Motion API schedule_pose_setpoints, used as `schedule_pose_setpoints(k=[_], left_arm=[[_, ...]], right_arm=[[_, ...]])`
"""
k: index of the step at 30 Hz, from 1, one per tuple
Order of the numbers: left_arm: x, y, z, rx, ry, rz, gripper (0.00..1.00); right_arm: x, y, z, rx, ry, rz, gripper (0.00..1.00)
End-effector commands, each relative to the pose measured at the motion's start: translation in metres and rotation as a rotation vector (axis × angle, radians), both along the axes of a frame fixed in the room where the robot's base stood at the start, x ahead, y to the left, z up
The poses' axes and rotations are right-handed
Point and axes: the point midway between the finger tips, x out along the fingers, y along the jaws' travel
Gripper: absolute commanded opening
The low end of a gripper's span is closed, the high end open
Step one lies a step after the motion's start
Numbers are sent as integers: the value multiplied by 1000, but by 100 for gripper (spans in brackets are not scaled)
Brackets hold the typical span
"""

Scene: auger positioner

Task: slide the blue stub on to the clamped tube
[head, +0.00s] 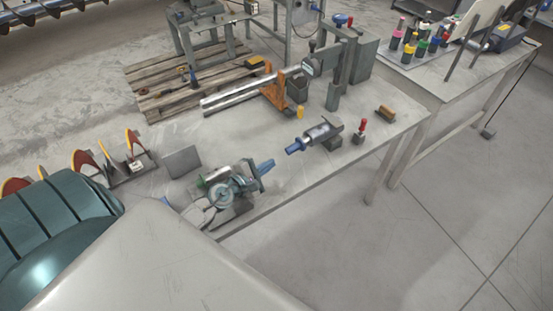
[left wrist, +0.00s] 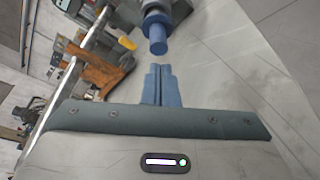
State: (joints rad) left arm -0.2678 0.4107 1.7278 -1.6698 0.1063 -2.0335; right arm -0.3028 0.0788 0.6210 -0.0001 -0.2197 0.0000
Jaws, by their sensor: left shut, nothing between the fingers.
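The blue stub (head: 293,147) is at the near left end of the grey clamped tube (head: 317,133), in line with it. How far it sits over the tube cannot be told. A dark grey clamp (head: 333,137) holds the tube above the table. In the left wrist view the stub (left wrist: 157,37) shows just beyond my fingertips, with a wider blue collar behind it. My left gripper (head: 268,165) has its blue fingers shut and empty, a short gap to the left of the stub. The fingers also show in the left wrist view (left wrist: 160,80). My right gripper is not in view.
The grey table (head: 300,185) is bare in front of the tube. A red-handled tool (head: 360,130) and a brown block (head: 385,112) lie to the right. An orange stand (head: 275,95) with long metal rods is behind. A grey plate (head: 181,161) is at left.

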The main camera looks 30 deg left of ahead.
Motion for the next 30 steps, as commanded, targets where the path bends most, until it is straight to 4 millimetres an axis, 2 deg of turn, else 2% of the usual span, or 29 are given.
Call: schedule_pose_setpoints(k=[5,18,30], left_arm=[[9,4,-1,28,-6,10,0],[53,-3,-9,25,-6,8,0],[60,-4,-11,25,-4,7,0]], right_arm=[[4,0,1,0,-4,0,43],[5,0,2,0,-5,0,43],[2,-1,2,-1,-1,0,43]])
